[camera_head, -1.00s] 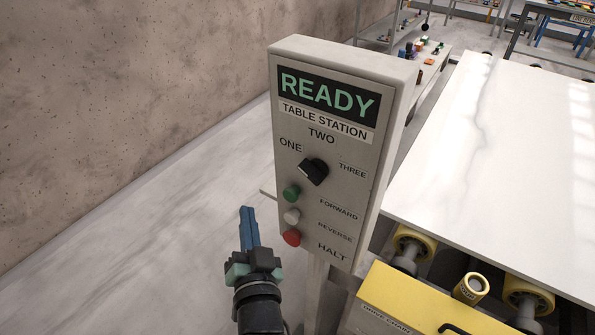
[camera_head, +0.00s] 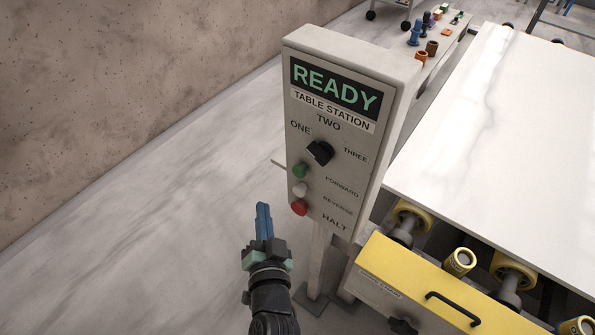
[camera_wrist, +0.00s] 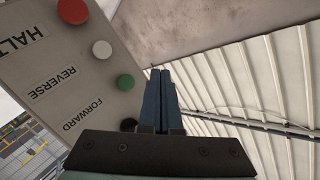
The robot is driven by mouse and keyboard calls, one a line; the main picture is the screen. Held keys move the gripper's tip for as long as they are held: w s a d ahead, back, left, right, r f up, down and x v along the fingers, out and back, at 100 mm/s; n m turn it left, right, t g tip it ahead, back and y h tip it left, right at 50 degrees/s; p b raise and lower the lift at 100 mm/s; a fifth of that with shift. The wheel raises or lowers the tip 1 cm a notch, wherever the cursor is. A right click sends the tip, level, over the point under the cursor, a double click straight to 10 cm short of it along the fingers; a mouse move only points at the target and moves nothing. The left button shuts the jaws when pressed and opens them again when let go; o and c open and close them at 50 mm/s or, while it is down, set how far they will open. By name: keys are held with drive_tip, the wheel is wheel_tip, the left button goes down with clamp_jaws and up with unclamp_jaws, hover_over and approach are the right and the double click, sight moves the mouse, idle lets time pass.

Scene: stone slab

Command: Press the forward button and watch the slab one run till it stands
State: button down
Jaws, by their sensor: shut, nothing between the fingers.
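The control box (camera_head: 335,190) stands on a post, and its screen (camera_head: 335,88) reads READY above a TABLE STATION label. A black selector knob (camera_head: 319,152) sits among the marks ONE, TWO and THREE. Below it are the green button (camera_head: 300,170) beside FORWARD, the white button (camera_head: 300,189) beside REVERSE and the red button (camera_head: 299,208) beside HALT. My gripper (camera_head: 264,208) is shut and empty, left of and apart from the box face. In the wrist view, the green button (camera_wrist: 125,82) shows left of the shut fingers (camera_wrist: 159,85). The pale slab (camera_head: 500,130) lies on the roller table.
Yellow rollers (camera_head: 412,217) and a yellow drive chain guard (camera_head: 420,290) with a black handle stand at the lower right. A bench with small coloured parts (camera_head: 432,45) is behind the box. Open floor lies to the left, up to a rough wall (camera_head: 120,90).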

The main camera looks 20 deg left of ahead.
sight(300, 170)
drive_tip(key=w+d+b, duration=0.3)
drive_tip(key=w+b, duration=0.2)
drive_tip(key=w, duration=0.3)
drive_tip(key=shift+w, duration=0.15)
idle(2.0)
drive_tip(key=shift+w+d+b, duration=0.1)
drive_tip(key=shift+w+b, duration=0.15)
drive_tip(key=shift+b, duration=0.2)
